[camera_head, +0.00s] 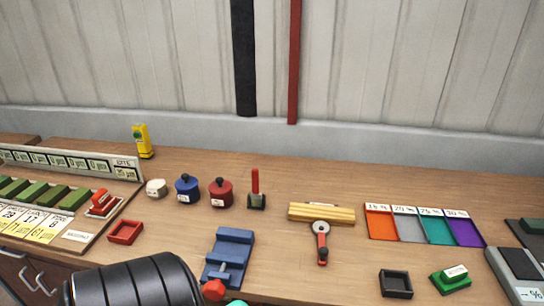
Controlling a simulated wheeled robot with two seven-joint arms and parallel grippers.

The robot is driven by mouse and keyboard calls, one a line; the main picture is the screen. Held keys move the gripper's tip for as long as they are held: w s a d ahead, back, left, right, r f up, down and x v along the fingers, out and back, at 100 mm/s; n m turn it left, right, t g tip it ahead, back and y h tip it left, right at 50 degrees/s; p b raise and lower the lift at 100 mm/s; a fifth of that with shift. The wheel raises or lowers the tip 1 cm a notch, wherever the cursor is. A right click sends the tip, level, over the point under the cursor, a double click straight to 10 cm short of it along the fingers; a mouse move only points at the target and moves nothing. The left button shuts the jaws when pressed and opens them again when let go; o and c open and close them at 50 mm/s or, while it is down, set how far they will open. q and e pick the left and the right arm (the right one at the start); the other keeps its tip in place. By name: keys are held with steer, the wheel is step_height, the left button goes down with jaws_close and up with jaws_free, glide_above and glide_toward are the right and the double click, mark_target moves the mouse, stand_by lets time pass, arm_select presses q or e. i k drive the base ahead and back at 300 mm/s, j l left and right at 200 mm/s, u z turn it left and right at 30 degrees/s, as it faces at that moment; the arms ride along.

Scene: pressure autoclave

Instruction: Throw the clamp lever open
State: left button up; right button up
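A dark ribbed cylinder (135,284) fills the lower left edge of the view; its lower part is cut off. A red knob (213,290) shows just right of it, in front of a blue block fixture. The knob may be the end of the clamp lever; the rest of that lever is hidden or out of frame. A small teal rounded piece (237,303) shows beside the knob at the bottom edge. An upright red handle (255,181) on a dark green base stands further back; I cannot tell whether it is a clamp. Neither gripper is in view.
The blue block fixture (234,244) stands on the wooden bench. Red (221,193) and blue (187,189) lidded pots stand behind. A yellow block (321,213) with a red-handled tool (321,243), coloured trays (440,227) and a black tray (396,284) lie right. The bench's back right is clear.

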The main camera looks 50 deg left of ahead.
mark_target(321, 229)
steer(key=u, duration=1.25)
steer(key=k+j+u, duration=0.15)
steer(key=k+j, duration=0.15)
